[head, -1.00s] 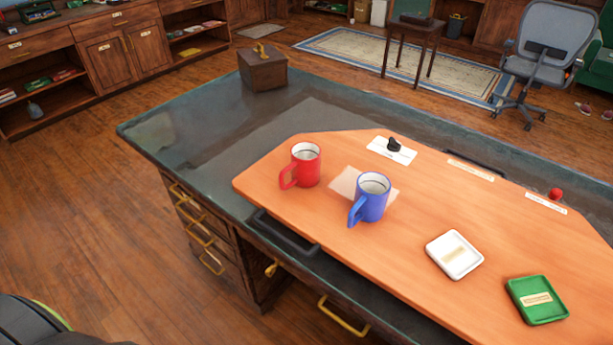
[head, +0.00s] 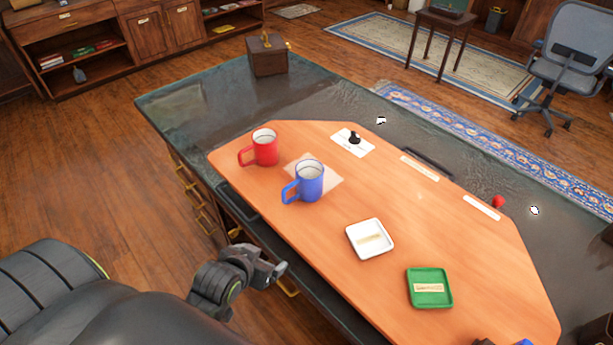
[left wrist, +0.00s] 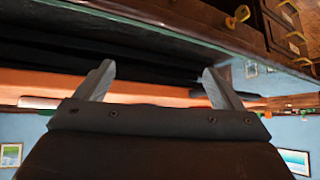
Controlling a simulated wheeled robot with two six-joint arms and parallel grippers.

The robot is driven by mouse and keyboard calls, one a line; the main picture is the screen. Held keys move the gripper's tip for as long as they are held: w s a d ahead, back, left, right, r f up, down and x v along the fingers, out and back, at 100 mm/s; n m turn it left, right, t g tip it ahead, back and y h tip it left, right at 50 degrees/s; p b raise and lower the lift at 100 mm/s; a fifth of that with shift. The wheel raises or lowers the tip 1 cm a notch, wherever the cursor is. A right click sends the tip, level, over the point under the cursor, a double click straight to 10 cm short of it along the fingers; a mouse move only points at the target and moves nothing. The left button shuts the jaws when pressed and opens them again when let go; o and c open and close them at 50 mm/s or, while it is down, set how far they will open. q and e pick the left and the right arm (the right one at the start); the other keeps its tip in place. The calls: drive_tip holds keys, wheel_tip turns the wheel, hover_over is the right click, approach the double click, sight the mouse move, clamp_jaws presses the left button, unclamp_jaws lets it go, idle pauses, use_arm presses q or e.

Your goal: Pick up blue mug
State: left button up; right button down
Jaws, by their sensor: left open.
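The blue mug (head: 310,182) stands upright on a pale square (head: 325,174) on the orange board, its handle towards the left in the head view. The red mug (head: 265,147) stands upright behind and left of it, apart from it. My left gripper (head: 277,271) is open and empty, at the desk's near edge, in front of the blue mug and apart from it. Its two spread fingers show in the left wrist view (left wrist: 157,82) with nothing between them. Neither mug can be made out in the left wrist view. My right gripper is not clearly seen.
The orange board (head: 420,205) lies on the dark desk (head: 225,105). It holds a white tray (head: 369,239), a green tray (head: 429,288), a black knob (head: 354,138) and a red button (head: 498,201). A wooden box (head: 267,56) stands at the far corner.

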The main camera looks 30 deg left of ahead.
use_arm(q)
drive_tip(key=w+d+r+t+p, duration=0.1)
drive_tip(key=w+r+t, duration=0.1)
drive_tip(key=r, duration=0.6)
drive_tip(key=w+d+r+t, duration=0.2)
drive_tip(key=w+r+t, duration=0.1)
drive_tip(key=r, duration=0.4)
drive_tip(key=p, duration=0.2)
approach(305, 179)
drive_tip(key=x, duration=0.5)
drive_tip(key=shift+w+a+f, duration=0.1)
drive_tip(key=shift+w+f, duration=0.15)
drive_tip(key=shift+w, duration=0.3)
drive_tip(key=shift+p+x, duration=1.15)
drive_tip(key=shift+x, duration=1.45)
drive_tip(key=shift+a, duration=0.1)
use_arm(e)
drive_tip(key=r, duration=0.4)
drive_tip(key=d+r, duration=0.1)
drive_tip(key=r, duration=0.1)
use_arm(q)
drive_tip(key=shift+c, duration=0.4)
drive_tip(key=shift+c, duration=1.3)
drive_tip(key=shift+r, duration=0.1)
drive_tip(key=c, duration=0.9)
use_arm(e)
drive_tip(key=shift+d, duration=0.1)
